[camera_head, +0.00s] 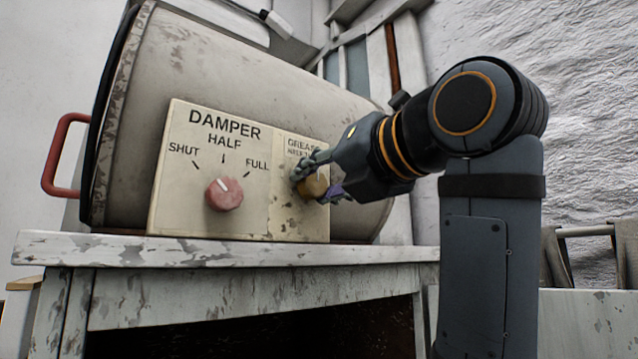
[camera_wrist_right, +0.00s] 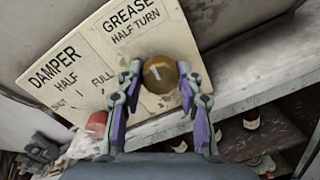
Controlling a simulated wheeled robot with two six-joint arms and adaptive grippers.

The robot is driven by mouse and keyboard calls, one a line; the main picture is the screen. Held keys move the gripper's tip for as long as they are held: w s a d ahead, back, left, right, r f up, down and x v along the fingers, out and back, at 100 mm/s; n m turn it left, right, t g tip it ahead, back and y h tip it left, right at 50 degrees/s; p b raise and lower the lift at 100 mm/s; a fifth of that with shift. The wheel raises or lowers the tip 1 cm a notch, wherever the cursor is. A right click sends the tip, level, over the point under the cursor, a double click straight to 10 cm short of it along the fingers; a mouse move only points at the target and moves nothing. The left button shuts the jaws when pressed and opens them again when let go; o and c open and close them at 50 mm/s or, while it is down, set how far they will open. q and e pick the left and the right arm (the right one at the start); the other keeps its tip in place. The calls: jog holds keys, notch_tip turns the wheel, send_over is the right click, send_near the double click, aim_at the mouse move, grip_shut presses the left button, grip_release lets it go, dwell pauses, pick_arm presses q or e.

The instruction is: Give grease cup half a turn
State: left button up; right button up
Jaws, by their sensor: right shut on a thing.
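The grease cup (camera_head: 312,187) is a round brass-coloured knob on the right part of the cream panel (camera_head: 250,215). In the wrist view the grease cup (camera_wrist_right: 160,75) sits below the words "GREASE HALF TURN" and shows a short pale mark on its face. My right gripper (camera_head: 318,180) reaches it from the right and is shut on it. In the wrist view the fingers of my right gripper (camera_wrist_right: 160,80) lie on either side of the cup. The fingers partly cover the cup in the head view. My left gripper is not in view.
The panel stands before a large worn drum (camera_head: 230,60) with a red handle (camera_head: 58,155), on a peeling white bench (camera_head: 200,250). Bottles (camera_wrist_right: 250,120) show below.

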jog(key=m+b, duration=0.1)
jog(key=m, duration=0.2)
jog(key=shift+f, duration=0.1)
jog(key=m+b, duration=0.2)
jog(key=m, duration=0.2)
jog(key=m+b, duration=0.1)
jog(key=m, duration=0.3)
jog(key=shift+m+g, duration=0.3)
jog(key=m+b, duration=0.1)
jog(key=m, duration=0.4)
jog(key=shift+d, duration=0.1)
jog(key=m+b, duration=0.1)
jog(key=m, duration=0.3)
jog(key=shift+m+y, duration=0.3)
jog(key=m, duration=0.4)
jog(key=shift+w+f+g+b, duration=0.1)
jog(key=shift+f+g+b, duration=0.05)
jog(key=shift+g+b, duration=0.2)
jog(key=m+b, duration=0.1)
jog(key=m, duration=0.3)
jog(key=shift+m, duration=0.4)
jog(key=m, duration=0.4)
jog(key=shift+y+b, duration=0.3)
jog(key=shift+b, duration=0.05)
jog(key=shift+m, duration=0.3)
